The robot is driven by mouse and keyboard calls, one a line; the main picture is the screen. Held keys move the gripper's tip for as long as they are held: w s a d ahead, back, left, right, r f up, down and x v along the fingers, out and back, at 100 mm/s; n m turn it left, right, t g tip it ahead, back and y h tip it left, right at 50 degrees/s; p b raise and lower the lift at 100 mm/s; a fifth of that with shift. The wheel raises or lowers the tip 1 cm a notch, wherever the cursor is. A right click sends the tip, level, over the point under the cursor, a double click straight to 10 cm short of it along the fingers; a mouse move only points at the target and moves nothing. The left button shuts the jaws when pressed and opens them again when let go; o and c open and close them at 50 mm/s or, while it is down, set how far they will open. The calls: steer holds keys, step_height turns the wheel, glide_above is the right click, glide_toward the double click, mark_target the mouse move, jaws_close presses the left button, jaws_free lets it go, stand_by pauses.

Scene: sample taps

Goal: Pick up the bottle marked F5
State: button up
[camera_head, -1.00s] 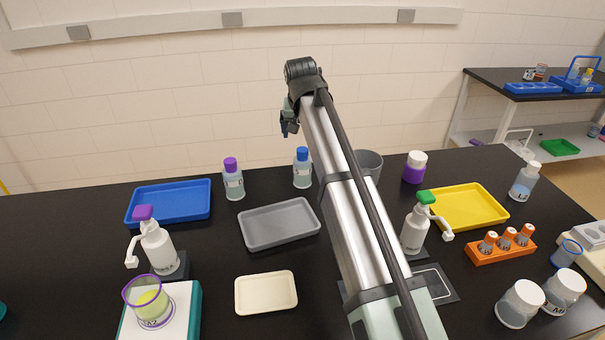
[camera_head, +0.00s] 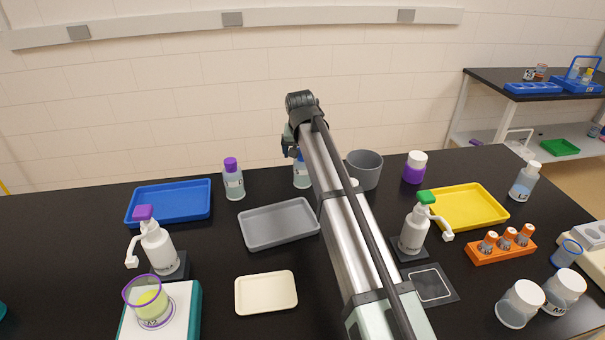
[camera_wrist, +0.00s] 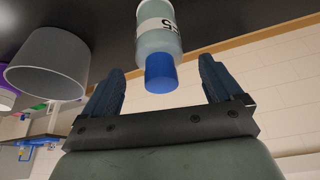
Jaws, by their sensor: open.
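A clear bottle with a blue cap stands at the back of the black bench; its body (camera_head: 302,181) is partly hidden behind my arm in the head view. In the wrist view the bottle (camera_wrist: 158,42) appears upside down, its blue cap (camera_wrist: 161,73) lying between my finger lines. Its white label shows a partial mark with a 5; the rest is cut off. My gripper (camera_wrist: 161,68) is open and empty, its two dark blue fingers apart on either side of the cap. In the head view my gripper (camera_head: 290,144) is by the top of this bottle.
A grey cup (camera_head: 364,170) stands just right of the bottle. A purple-capped bottle (camera_head: 233,182) stands to its left. A grey tray (camera_head: 279,224), blue tray (camera_head: 169,202) and yellow tray (camera_head: 466,208) lie nearby. A green-topped pump bottle (camera_head: 414,235) stands right of my arm.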

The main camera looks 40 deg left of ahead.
mark_target(302, 168)
steer(key=x, duration=0.4)
steer(key=shift+s, duration=0.15)
steer(key=shift+c, duration=0.3)
steer(key=c, duration=1.5)
steer(key=shift+c, duration=0.6)
steer(key=shift+r, duration=0.15)
